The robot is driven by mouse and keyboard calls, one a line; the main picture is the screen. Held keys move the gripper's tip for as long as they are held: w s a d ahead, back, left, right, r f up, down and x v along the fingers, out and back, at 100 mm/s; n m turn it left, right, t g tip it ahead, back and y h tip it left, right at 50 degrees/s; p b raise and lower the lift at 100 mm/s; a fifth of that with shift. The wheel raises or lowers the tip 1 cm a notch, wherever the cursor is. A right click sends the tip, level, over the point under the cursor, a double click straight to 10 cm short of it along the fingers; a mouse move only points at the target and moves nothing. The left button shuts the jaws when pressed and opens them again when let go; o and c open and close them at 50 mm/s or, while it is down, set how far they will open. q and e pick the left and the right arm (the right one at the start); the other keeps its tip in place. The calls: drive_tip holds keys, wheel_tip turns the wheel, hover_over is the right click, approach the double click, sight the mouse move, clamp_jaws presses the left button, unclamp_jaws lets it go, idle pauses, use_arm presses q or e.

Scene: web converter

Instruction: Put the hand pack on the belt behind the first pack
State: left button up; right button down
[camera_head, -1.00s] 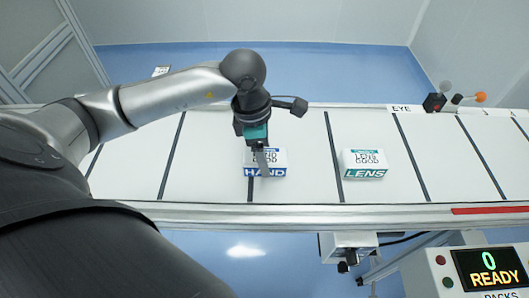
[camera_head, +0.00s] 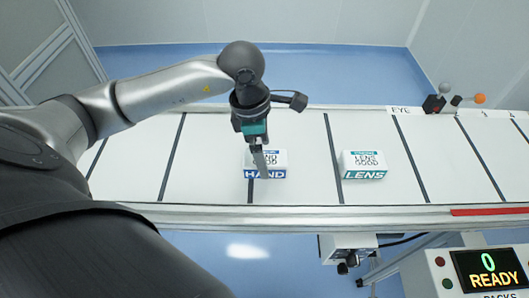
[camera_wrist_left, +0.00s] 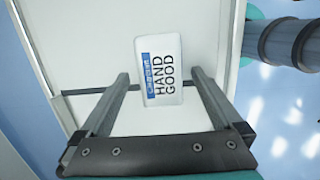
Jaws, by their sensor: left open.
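The hand pack (camera_head: 265,163), a small white box with a blue HAND label, lies on the white belt (camera_head: 310,187). The lens pack (camera_head: 363,165), white with a teal LENS label, lies to its right on the belt, past a dark cross line. My left gripper (camera_head: 262,173) points down at the hand pack and hides part of it. In the left wrist view the hand pack (camera_wrist_left: 159,72) shows between and just beyond the open fingers (camera_wrist_left: 158,74); I cannot tell if they touch it. My right gripper is not in view.
Dark cross lines divide the belt. A metal rail (camera_head: 330,215) runs along its near edge, with a red strip (camera_head: 492,211) at right. An EYE label (camera_head: 405,110) and a small sensor (camera_head: 434,103) stand at the far edge. A panel (camera_head: 490,268) reads 0 READY.

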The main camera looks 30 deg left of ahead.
use_arm(q)
wheel_tip(320, 180, up, 10)
drive_tip(key=a+p, duration=0.1)
drive_tip(key=shift+s+a+r, duration=0.2)
drive_tip(key=shift+s+r, duration=0.05)
drive_tip(key=shift+s, duration=0.2)
